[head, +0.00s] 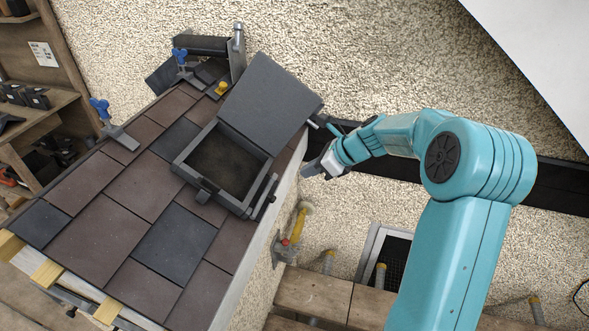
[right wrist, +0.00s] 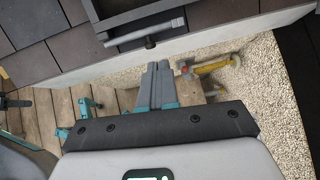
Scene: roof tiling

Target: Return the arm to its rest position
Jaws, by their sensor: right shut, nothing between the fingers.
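My right arm, teal with dark joints, comes in from the lower right of the head view. Its gripper (head: 318,168) is beside the right edge of the tiled roof, near the open hatch (head: 262,170). In the right wrist view the two grey fingers (right wrist: 158,72) lie together, shut and empty, just below the hatch's front bar (right wrist: 148,34). I cannot tell from the pictures whether they touch anything. My left gripper does not show in the head view.
The tiled roof (head: 92,231) fills the left, with the hatch lid (head: 268,103) standing open. Wooden planks (head: 315,293) and a grated opening (head: 392,258) lie below; gravel-textured wall is behind.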

